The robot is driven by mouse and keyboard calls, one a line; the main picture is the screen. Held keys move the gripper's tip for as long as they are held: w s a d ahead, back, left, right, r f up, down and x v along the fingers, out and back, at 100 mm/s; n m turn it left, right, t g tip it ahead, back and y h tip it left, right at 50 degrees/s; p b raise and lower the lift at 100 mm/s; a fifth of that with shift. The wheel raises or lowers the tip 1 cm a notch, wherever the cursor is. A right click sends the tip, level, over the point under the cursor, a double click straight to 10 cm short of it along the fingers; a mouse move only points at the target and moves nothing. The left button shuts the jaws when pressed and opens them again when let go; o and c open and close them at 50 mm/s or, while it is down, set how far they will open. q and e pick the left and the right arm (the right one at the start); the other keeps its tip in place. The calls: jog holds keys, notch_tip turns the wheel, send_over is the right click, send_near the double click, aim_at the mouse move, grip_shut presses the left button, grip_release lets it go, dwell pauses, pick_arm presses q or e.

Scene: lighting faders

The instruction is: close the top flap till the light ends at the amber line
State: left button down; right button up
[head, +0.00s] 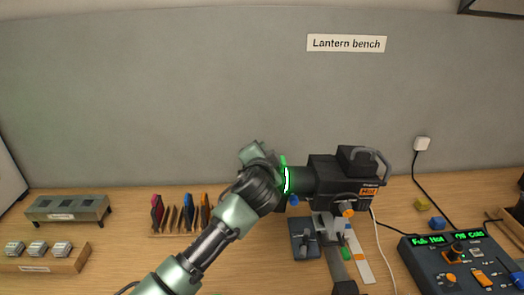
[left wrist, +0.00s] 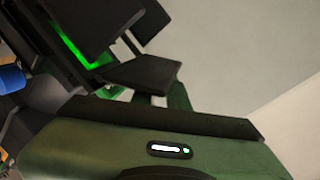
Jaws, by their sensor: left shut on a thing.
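The black lantern (head: 340,180) sits on a grey stand in the head view, its front facing left. Green light shows at its front rim (head: 287,180). My left gripper (head: 262,160) is at that front end, its arm reaching up from the lower left and hiding most of the flaps. In the left wrist view, black flaps (left wrist: 143,73) stand around a bright green glow (left wrist: 90,55). My left gripper is shut on what looks like the top flap, though the contact is partly hidden. I cannot make out the amber line. My right gripper is not in view.
A control desk (head: 455,262) stands at the right, its display reading "Full Hot". Coloured filters (head: 180,212) stand in a rack left of my arm. A grey metal rack (head: 68,209) is farther left. A white strip (head: 357,255) lies below the lantern.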

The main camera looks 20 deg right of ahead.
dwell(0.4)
pick_arm(q)
jog(key=c, duration=1.4)
grip_release()
jog(key=shift+o, duration=0.2)
jog(key=b+v, duration=0.3)
jog(key=v, duration=0.4)
jog(key=shift+s, duration=0.4)
jog(key=shift+a, duration=0.15)
